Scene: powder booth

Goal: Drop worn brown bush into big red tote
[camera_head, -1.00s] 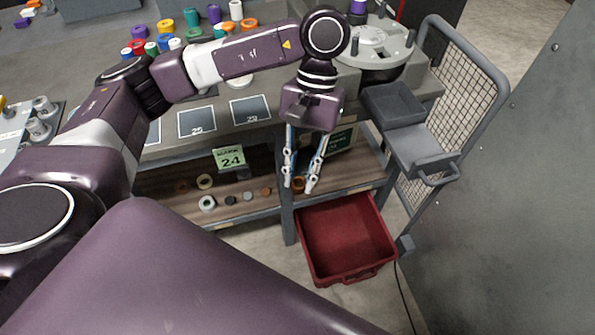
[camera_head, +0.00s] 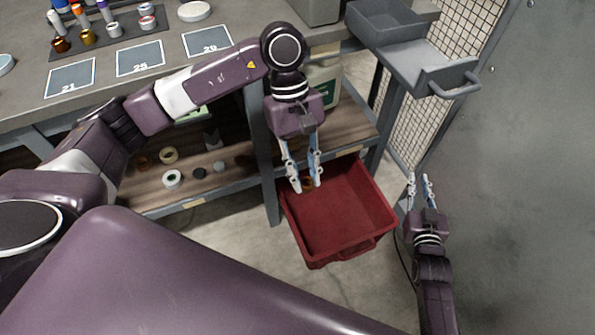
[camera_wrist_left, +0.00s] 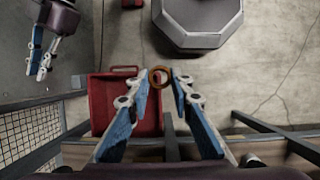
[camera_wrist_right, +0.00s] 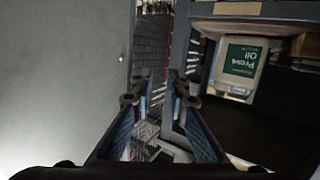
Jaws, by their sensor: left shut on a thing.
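My left gripper (camera_head: 306,186) is shut on the worn brown bush (camera_wrist_left: 153,79), a brown ring pinched between its blue fingertips. In the head view the bush shows over the back left part of the big red tote (camera_head: 345,215). In the left wrist view the bush overlaps the tote's right edge, and part of the red tote (camera_wrist_left: 104,102) shows beside the left finger. The tote stands on the floor, its visible inside bare. My right gripper (camera_head: 418,178) is open and empty, to the right of the tote.
A workbench (camera_head: 120,25) with a lower shelf (camera_head: 150,195) holding several rings stands left and behind the tote. A grey cart with trays (camera_head: 440,75) and mesh is at the back right. A grey wall (camera_head: 540,180) bounds the right side.

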